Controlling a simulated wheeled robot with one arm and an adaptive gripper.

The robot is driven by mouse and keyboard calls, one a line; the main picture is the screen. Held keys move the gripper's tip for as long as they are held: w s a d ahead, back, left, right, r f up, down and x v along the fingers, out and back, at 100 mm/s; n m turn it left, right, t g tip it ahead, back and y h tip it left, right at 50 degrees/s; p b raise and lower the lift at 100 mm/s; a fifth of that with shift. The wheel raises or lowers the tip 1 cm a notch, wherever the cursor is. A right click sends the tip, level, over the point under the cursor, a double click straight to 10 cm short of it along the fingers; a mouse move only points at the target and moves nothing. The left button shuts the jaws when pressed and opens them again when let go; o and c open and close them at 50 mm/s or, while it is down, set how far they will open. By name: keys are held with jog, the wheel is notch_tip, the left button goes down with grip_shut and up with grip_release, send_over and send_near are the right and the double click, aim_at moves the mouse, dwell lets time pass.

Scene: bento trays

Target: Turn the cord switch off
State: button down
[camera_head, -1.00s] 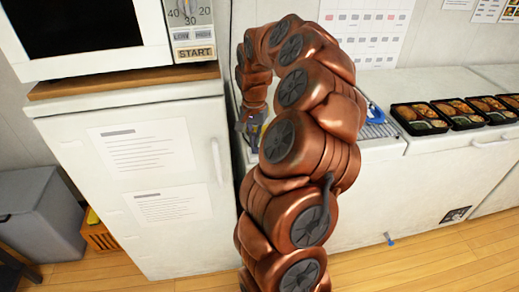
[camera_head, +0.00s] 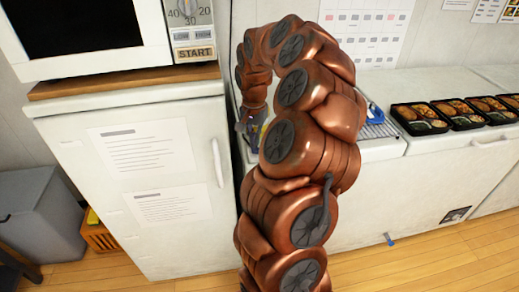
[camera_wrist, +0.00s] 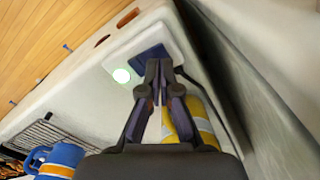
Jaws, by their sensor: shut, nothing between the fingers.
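In the head view my gripper (camera_head: 251,128) is partly hidden behind my arm, and the switch is not seen there.
A yellow-striped item (camera_wrist: 203,126) is beside my fingers and partly hidden. A blue mug (camera_wrist: 63,157) and a wire rack (camera_wrist: 45,139) are at lower left. A tall white cabinet (camera_head: 140,240) stands left of my arm. Bento trays (camera_head: 418,128) line the right counter.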

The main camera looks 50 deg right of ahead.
aim_at(255, 150)
jog(key=shift+f+b, duration=0.95)
jog(key=shift+f, duration=0.25)
dwell(0.7)
jog(key=shift+r, duration=0.1)
jog(key=shift+r+p, duration=0.3)
jog(key=shift+r, duration=3.15)
